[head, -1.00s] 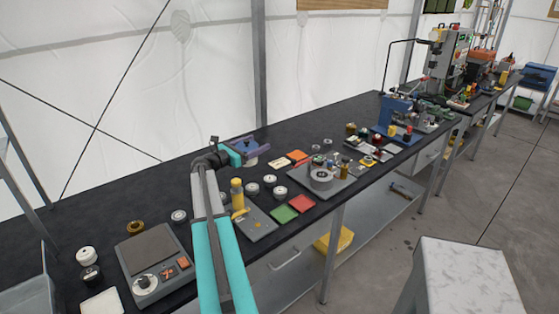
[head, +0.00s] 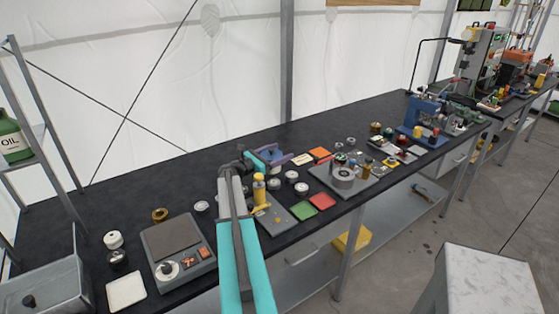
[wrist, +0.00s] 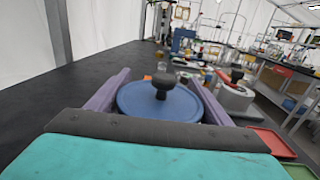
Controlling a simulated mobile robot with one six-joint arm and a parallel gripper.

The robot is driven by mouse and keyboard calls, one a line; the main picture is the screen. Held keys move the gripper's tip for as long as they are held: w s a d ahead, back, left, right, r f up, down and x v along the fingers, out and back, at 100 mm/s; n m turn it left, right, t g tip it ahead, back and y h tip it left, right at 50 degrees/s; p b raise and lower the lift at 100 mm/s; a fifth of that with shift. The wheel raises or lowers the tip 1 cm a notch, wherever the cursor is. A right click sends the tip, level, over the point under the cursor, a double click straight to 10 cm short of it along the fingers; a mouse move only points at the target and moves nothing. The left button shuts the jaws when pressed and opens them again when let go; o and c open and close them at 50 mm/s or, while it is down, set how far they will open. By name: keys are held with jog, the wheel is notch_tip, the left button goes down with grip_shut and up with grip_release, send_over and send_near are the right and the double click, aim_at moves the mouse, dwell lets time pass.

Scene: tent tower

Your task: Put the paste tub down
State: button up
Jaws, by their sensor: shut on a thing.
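In the head view, the blue lid of the tub (head: 268,150) shows just beyond my wrist, low over the back part of the black bench (head: 120,185). My arm and fingers hide part of the tub. I cannot tell whether its base touches the bench.
A grey scale (head: 178,250) is at the left. Red (head: 320,201) and green (head: 303,212) trays lie at the front edge. The bench behind my gripper looks clear.

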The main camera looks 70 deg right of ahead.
jog(key=shift+f+p, duration=0.55)
jog(key=shift+f, duration=1.25)
jog(key=shift+f, duration=0.1)
jog(key=o, duration=1.3)
jog(key=shift+c, duration=0.2)
jog(key=b+v, duration=0.3)
jog(key=v, duration=0.7)
jog(key=shift+w+a, duration=0.15)
jog(key=shift+a, duration=0.25)
jog(key=shift+w+a+b, duration=0.3)
jog(key=shift+a+b, duration=0.05)
jog(key=shift+a, duration=0.15)
jog(key=shift+o, duration=0.6)
